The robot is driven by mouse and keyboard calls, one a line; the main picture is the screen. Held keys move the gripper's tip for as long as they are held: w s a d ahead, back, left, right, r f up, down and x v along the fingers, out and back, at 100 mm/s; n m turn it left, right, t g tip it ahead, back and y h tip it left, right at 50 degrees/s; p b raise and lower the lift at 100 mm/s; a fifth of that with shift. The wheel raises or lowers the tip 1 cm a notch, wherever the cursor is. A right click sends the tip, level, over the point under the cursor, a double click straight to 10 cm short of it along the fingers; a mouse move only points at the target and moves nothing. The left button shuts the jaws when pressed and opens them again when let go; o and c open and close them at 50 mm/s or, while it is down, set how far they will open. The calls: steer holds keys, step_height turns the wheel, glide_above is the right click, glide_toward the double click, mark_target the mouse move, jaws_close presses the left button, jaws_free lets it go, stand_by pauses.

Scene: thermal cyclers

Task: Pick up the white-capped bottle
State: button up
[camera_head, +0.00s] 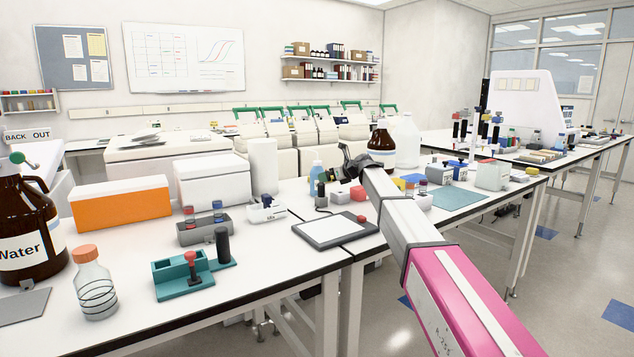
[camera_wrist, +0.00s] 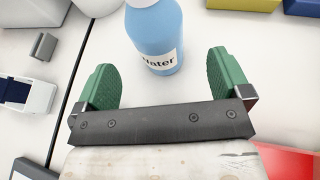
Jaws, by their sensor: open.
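A small light-blue bottle (camera_head: 316,180) stands upright on the bench, left of my gripper. In the wrist view the blue bottle (camera_wrist: 155,38) has a white label, and a bit of its white cap shows at the top edge. My gripper (camera_wrist: 160,62) is open, with its green fingers apart on either side of the bottle's lower part in the picture. I see no contact. In the head view my gripper (camera_head: 336,174) is small and dark beside the bottle.
A large brown jug (camera_head: 381,145) and a clear jug (camera_head: 406,142) stand behind my arm. A white tube-holding device (camera_head: 266,210) is to the left. Yellow (camera_wrist: 243,3) and blue boxes (camera_wrist: 303,6) sit at the wrist view's upper right.

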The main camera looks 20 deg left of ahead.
mark_target(313, 172)
steer(key=x, duration=0.7)
steer(key=shift+a+r, duration=0.1)
steer(key=shift+a, duration=0.15)
steer(key=shift+s, duration=0.1)
steer(key=c, duration=0.7)
